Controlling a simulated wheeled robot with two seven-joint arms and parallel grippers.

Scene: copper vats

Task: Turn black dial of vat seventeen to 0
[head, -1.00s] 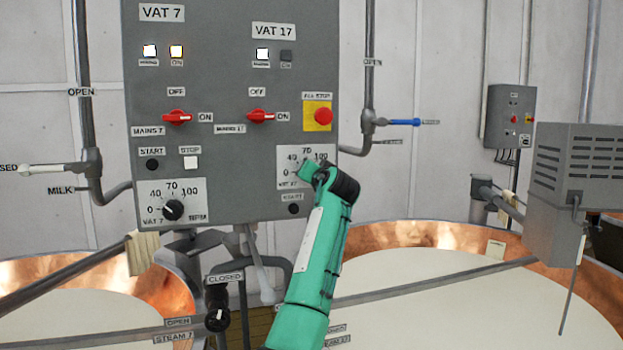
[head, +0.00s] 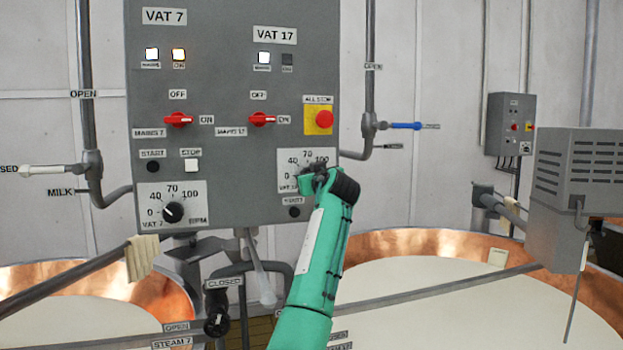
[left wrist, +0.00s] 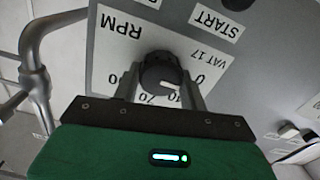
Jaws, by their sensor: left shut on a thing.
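The black dial of vat seventeen (left wrist: 158,72) sits on its white scale plate (head: 287,157), low on the right of the grey panel (head: 225,60). My left gripper (left wrist: 161,80) has its two fingers on either side of the dial and is shut on it. In the left wrist view the scale is upside down, and the dial's white mark points right and slightly down, toward the low end near 0 and 40. In the head view my left gripper (head: 316,172) covers most of the dial. My right gripper is not in view.
The vat 7 dial (head: 172,212) is low on the panel's left. Red mains switches (head: 262,119) and a red all-stop button (head: 324,118) are above my gripper. Below are pipes and two copper vats (head: 405,243). A grey vented box (head: 578,175) stands at the right.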

